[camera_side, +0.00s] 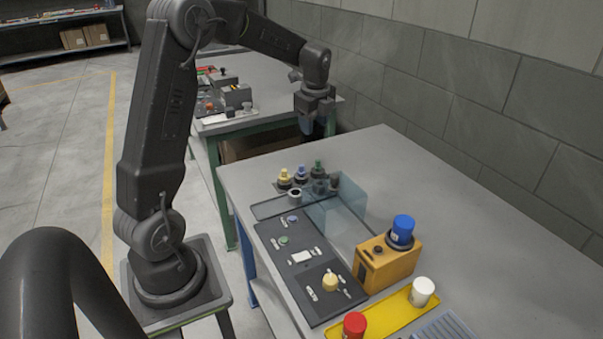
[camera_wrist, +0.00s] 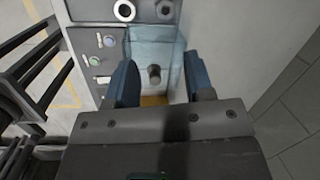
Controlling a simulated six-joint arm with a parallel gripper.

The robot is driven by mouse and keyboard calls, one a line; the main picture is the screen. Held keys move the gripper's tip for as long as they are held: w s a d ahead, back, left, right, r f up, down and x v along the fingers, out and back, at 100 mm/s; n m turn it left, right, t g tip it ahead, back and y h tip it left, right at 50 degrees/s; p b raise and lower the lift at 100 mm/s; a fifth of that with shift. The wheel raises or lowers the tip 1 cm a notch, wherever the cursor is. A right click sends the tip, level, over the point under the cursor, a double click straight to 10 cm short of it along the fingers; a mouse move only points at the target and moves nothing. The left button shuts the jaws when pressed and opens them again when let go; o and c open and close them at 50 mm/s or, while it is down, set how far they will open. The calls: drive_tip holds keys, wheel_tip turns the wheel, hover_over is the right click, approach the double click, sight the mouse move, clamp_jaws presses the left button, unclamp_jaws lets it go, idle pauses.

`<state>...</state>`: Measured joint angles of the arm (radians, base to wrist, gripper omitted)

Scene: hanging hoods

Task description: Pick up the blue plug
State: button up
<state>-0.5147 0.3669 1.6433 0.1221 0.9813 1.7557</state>
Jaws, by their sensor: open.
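Two blue-topped items show in the side view, and I cannot tell for sure which one is the blue plug. A larger blue cylinder (camera_side: 403,226) stands upright on a black ring on top of the orange box (camera_side: 389,263). My gripper (camera_side: 318,123) is above and beyond the small plugs, apart from them. In the wrist view my gripper (camera_wrist: 160,60) is open, with a dark round peg (camera_wrist: 154,75) seen between its fingers.
A see-through bluish hood (camera_side: 341,213) stands beside the small plugs. A dark panel (camera_side: 296,262) with buttons and a yellow knob runs along the near-left edge. Red (camera_side: 354,325) and white (camera_side: 423,290) cylinders stand on a yellow tray. The far right tabletop is clear.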

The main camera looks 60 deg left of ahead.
drive_tip(key=a+f+m+g, duration=0.1)
drive_tip(key=a+f+m, duration=0.2)
drive_tip(key=a+f, duration=0.35)
hover_over(301, 165)
drive_tip(key=f, duration=0.4)
drive_tip(key=d+f, duration=0.1)
drive_tip(key=f, duration=0.1)
drive_tip(key=shift+f, duration=0.15)
drive_tip(key=shift+a+f, duration=0.25)
drive_tip(key=shift+f, duration=1.35)
drive_tip(key=shift+a+f, duration=0.2)
drive_tip(key=shift+f, duration=1.4)
drive_tip(key=shift+c, duration=0.4)
drive_tip(key=c, duration=0.7)
drive_tip(key=shift+o, duration=0.2)
drive_tip(key=shift+r, duration=0.15)
